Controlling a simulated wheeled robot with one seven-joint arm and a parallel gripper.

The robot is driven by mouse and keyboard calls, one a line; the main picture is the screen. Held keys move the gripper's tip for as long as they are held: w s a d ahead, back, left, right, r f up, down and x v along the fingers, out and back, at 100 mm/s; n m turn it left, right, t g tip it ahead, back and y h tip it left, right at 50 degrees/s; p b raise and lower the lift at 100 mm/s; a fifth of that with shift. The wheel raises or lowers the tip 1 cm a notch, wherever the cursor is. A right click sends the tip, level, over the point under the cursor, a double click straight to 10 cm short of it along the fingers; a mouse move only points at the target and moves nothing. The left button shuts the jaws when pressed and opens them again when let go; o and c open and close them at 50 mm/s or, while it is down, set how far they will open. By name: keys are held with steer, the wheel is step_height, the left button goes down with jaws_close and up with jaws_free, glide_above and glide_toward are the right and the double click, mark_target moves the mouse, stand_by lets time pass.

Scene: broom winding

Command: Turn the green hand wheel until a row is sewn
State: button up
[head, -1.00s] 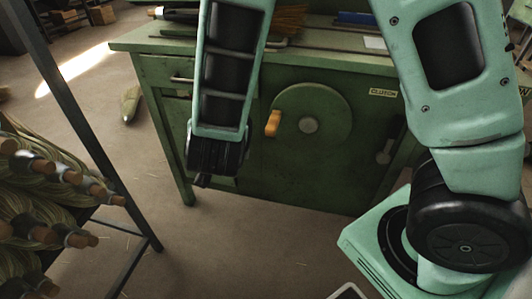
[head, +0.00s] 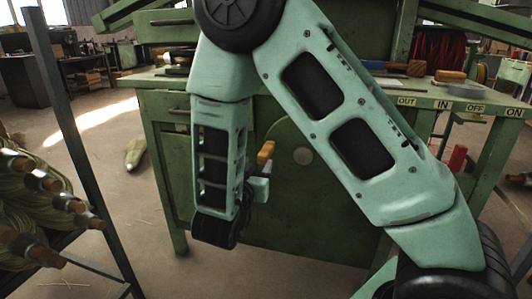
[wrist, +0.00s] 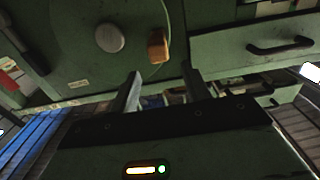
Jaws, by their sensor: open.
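The green hand wheel (head: 285,178) is on the front of the green machine and is partly hidden by my arm in the head view. In the wrist view I see the wheel's face (wrist: 80,48), the pale hub (wrist: 110,38) and the handle (wrist: 157,45). My gripper (wrist: 164,80) is open, its two fingers apart with nothing between them. The handle is just beyond the fingertips, roughly in line with the gap, and appears apart from them. In the head view my gripper (head: 262,187) is just below the handle.
A drawer with a dark pull (wrist: 280,46) is beside the wheel in the wrist view. A rack of broom heads (head: 40,190) stands at the left. A red lever (head: 457,160) and labels OUT, IN, OFF, ON are at the right. The floor before the machine is clear.

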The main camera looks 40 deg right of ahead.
steer(key=b, duration=0.2)
glide_toward(271, 141)
steer(key=x, duration=0.5)
steer(key=shift+d+f, duration=0.1)
steer(key=shift+p, duration=0.3)
jaws_close()
